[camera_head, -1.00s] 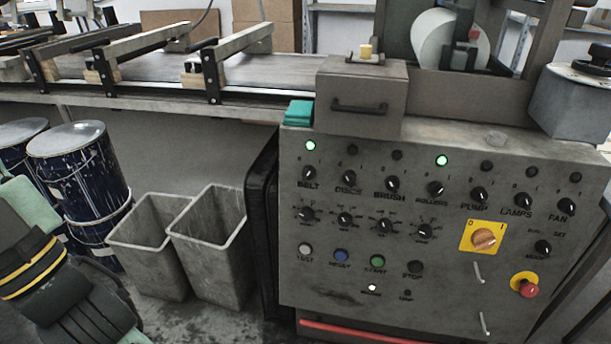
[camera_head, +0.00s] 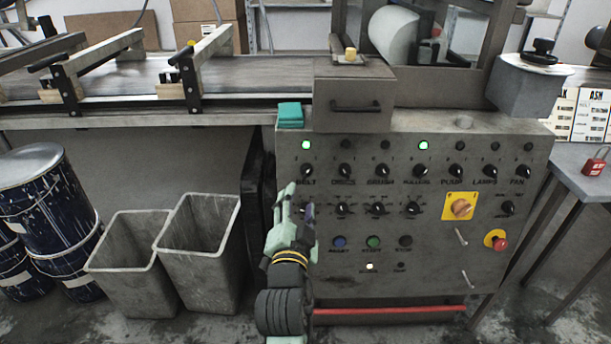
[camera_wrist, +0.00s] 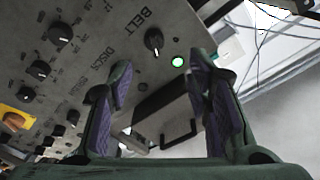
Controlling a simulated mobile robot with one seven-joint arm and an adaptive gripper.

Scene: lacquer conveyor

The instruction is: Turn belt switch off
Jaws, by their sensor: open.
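The belt switch (camera_head: 307,171) is a small black knob with a white mark, at the top left of the grey control panel (camera_head: 340,272). The green lamp (camera_head: 306,145) above it is lit. In the wrist view the belt switch (camera_wrist: 154,40) shows beside the word BELT, with its lit lamp (camera_wrist: 178,62) close by. My gripper (camera_head: 295,203) is in front of the panel's left side, a little below the belt switch. In the wrist view my gripper (camera_wrist: 160,88) has its purple-padded fingers wide apart with nothing between them. The knob lies beyond the fingertips.
Other black knobs, such as the discs switch (camera_head: 345,171), stand close to the right. A grey box with a handle (camera_head: 354,103) and a teal block (camera_head: 290,115) sit atop the panel. Two grey bins (camera_head: 200,250) and blue drums (camera_head: 52,205) stand at left.

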